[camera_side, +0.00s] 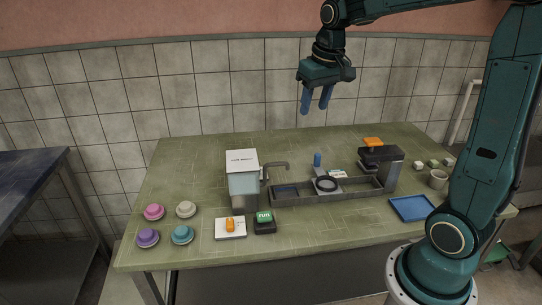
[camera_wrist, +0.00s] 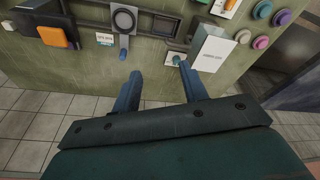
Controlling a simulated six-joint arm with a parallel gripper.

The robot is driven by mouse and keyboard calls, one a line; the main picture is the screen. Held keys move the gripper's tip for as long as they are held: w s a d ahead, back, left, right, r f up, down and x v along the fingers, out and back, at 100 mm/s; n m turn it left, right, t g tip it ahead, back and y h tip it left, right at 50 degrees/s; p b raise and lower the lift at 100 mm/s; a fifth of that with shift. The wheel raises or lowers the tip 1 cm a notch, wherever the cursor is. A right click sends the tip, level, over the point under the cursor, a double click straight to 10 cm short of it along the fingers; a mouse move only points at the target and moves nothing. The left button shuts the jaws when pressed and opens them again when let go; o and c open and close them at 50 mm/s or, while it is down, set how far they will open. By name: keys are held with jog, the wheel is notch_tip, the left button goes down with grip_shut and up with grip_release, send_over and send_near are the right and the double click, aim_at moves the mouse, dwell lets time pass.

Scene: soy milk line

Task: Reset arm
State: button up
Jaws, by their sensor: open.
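My gripper (camera_side: 316,100) is raised well above the far part of the green table (camera_side: 190,160), in front of the tiled wall. Its two blue fingers are apart and nothing is between them. In the wrist view my gripper (camera_wrist: 160,88) also shows open and empty, with the table beyond the fingertips. My arm reaches in from the right side. The gripper touches nothing.
A white box dispenser (camera_side: 243,180) with a spout, a grey track (camera_side: 300,195) with a dark ring, and an orange-topped press (camera_side: 378,155) stand mid-table. A blue tray (camera_side: 411,208) and cup (camera_side: 438,179) are right. Coloured buttons (camera_side: 154,212), an orange switch (camera_side: 230,226) and a green button (camera_side: 264,218) are front left.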

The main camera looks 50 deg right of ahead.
jog(key=s+a+n+t, duration=0.1)
jog(key=s+a+n, duration=0.1)
jog(key=s+a, duration=0.4)
jog(key=s+a+n+t+y, duration=0.1)
jog(key=s+a+n+t, duration=0.1)
jog(key=s+a, duration=0.5)
jog(key=s, duration=0.4)
jog(key=shift+s+f, duration=0.3)
jog(key=shift+s, duration=0.05)
dwell(0.8)
